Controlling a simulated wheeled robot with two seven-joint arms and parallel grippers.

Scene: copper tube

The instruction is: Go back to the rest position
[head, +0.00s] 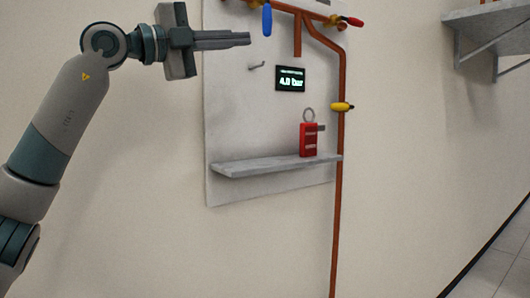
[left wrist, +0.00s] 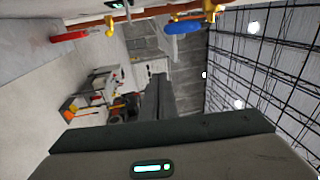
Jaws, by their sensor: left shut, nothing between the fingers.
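My left gripper (head: 248,38) is raised at the upper left of the head view, its fingers pointing right. It is shut with nothing between the fingers, in front of the upper part of the grey wall panel (head: 235,120). It also shows in the left wrist view (left wrist: 158,80), its fingers together. My right gripper is in neither view.
Copper pipe (head: 340,200) runs down the panel, with a blue-handled valve (head: 267,20) and a yellow one (head: 342,106). A display (head: 291,79) reads 4.0 bar. A red padlock-like tag (head: 308,139) stands on the panel's shelf (head: 260,167). Another shelf (head: 490,18) is at upper right.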

